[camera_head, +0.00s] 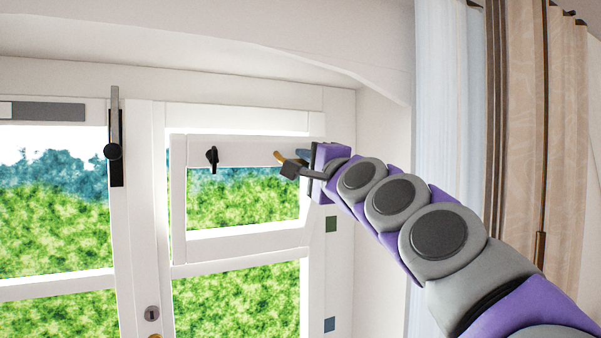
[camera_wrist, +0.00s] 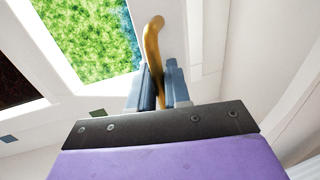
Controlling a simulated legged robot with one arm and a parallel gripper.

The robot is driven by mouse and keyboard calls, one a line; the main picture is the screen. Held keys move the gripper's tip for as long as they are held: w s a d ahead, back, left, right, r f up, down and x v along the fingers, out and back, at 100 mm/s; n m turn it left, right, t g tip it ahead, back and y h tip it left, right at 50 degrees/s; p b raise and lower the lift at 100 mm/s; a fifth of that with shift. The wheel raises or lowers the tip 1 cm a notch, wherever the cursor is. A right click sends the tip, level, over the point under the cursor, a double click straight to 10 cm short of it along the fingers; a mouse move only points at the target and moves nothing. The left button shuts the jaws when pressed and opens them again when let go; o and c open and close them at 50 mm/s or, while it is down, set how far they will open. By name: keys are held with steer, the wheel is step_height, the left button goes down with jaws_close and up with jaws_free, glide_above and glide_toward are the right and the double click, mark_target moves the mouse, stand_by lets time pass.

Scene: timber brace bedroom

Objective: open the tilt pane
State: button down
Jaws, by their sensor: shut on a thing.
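The tilt pane (camera_head: 240,151) is a small white-framed pane in the upper right part of the window. A bright strip shows above its top rail, so its top seems to stand away from the frame. A brass handle (camera_head: 279,157) sits near its upper right corner; it also shows in the wrist view (camera_wrist: 152,42). My gripper (camera_head: 294,163) reaches in from the right and is shut on the brass handle. In the wrist view the fingers (camera_wrist: 158,86) close around the handle's lower part, and its bent end sticks out above them. The handle's base is hidden.
A black knob (camera_head: 212,158) is on the pane's top rail. A black latch with a grey lever (camera_head: 115,150) is on the post to the left. A keyhole plate (camera_head: 152,313) sits lower. The wall reveal (camera_head: 378,150) and beige curtains (camera_head: 540,120) are on the right.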

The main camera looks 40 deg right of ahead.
steer(key=shift+w+f, duration=0.15)
steer(key=shift+f, duration=0.35)
steer(key=c, duration=1.5)
jaws_free()
steer(key=shift+a, duration=0.1)
steer(key=shift+o, duration=1.2)
steer(key=shift+s+r, duration=0.1)
steer(key=shift+s, duration=0.2)
steer(key=shift+r, duration=0.1)
steer(key=b+v, duration=0.2)
steer(key=v, duration=1.5)
steer(key=shift+s+f, duration=0.15)
steer(key=shift+f, duration=0.2)
